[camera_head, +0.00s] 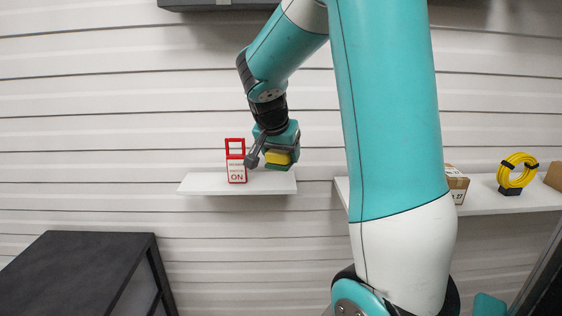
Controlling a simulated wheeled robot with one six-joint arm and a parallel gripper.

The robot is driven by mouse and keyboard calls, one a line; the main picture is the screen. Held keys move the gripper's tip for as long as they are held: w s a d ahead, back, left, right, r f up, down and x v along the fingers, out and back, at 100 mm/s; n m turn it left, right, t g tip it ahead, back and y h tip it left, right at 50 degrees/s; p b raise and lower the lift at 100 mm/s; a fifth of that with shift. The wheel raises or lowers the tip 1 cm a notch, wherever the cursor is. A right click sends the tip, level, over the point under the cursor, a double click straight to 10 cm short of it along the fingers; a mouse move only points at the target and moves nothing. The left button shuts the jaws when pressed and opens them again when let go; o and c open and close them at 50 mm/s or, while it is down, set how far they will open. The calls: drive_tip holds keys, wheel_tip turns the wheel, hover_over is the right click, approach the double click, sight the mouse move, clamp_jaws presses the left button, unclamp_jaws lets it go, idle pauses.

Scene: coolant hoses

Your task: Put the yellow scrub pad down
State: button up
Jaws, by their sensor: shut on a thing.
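The yellow scrub pad (278,157) is in my gripper (271,160), with a green layer showing along its lower edge. My gripper is shut on it, at the right part of a small white wall shelf (212,184). The pad is just over the shelf; I cannot tell whether it touches the surface.
A longer white shelf (485,208) at the right holds a cardboard box (456,184), a yellow coil on a dark stand (517,171) and another brown box (554,175). A black cabinet (75,270) stands at lower left. The small shelf's left end is bare.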

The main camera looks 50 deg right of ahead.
sight(284, 178)
drive_tip(key=w+d, duration=0.1)
drive_tip(key=w+d+p, duration=0.1)
drive_tip(key=d, duration=0.1)
drive_tip(key=shift+w+r, duration=0.15)
drive_tip(key=shift+w, duration=0.1)
wheel_tip(284, 178, down, 2)
drive_tip(key=shift+d+f+p, duration=0.1)
drive_tip(key=shift+f+p, duration=0.05)
drive_tip(key=shift+p, duration=0.35)
wheel_tip(284, 178, down, 4)
drive_tip(key=shift+r+p, duration=0.1)
drive_tip(key=shift+p, duration=0.65)
drive_tip(key=shift+w+d+f+p, duration=0.15)
drive_tip(key=shift+w+f+p, duration=0.05)
drive_tip(key=shift+f+p, duration=0.3)
drive_tip(key=shift+f, duration=0.1)
drive_tip(key=shift+f+b, duration=0.2)
drive_tip(key=shift+b, duration=0.15)
drive_tip(key=o, duration=1)
drive_tip(key=shift+o, duration=0.2)
